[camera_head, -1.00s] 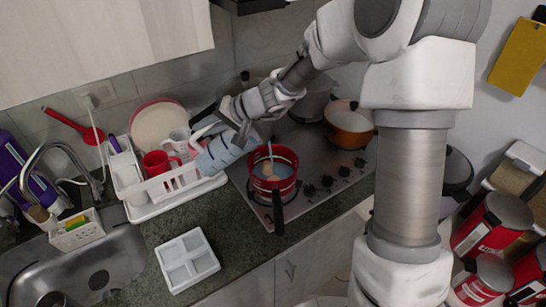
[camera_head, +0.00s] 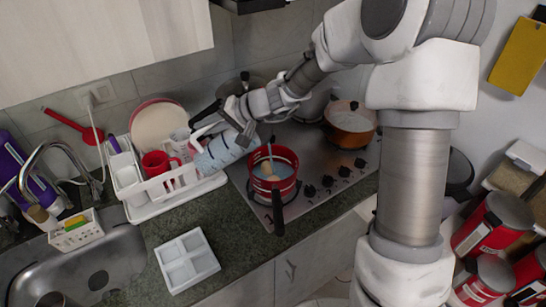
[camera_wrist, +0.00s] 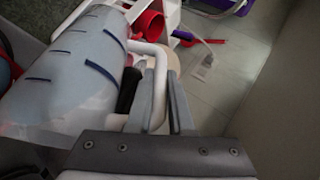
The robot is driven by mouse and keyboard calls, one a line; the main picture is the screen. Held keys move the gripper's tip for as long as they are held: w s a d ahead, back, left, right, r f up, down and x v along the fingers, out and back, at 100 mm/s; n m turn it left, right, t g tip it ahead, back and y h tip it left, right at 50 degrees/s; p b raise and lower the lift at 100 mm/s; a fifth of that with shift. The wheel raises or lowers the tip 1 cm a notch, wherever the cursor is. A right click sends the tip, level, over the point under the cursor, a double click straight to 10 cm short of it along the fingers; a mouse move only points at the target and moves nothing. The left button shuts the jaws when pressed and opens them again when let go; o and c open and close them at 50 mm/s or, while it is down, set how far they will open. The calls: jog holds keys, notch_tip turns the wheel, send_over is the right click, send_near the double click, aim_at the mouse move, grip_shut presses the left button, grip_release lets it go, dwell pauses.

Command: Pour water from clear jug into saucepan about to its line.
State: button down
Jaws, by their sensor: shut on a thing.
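The clear jug (camera_head: 222,152), pale blue with dark marks on its side, is held strongly tilted, with its mouth end toward the red saucepan (camera_head: 284,187) on the stove. My gripper (camera_head: 226,118) is shut on the jug's white handle. In the wrist view the jug (camera_wrist: 62,85) fills the left side, and the handle (camera_wrist: 160,75) sits between my gripper's fingers (camera_wrist: 167,105). The saucepan holds pale liquid and a tan item, with a thin upright thing in it. I cannot tell a water stream or the fill line clearly.
A white dish rack (camera_head: 152,211) with a red mug (camera_head: 156,164) and plates stands close left of the jug. An orange pot (camera_head: 349,124) stands on the stove behind right. A white divided tray (camera_head: 187,261) lies on the front counter. The sink (camera_head: 75,275) is at left.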

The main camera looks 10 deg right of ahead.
jog(key=shift+d+r+y, duration=0.3)
jog(key=shift+d+y, duration=0.3)
jog(key=shift+y, duration=0.1)
dwell(2.5)
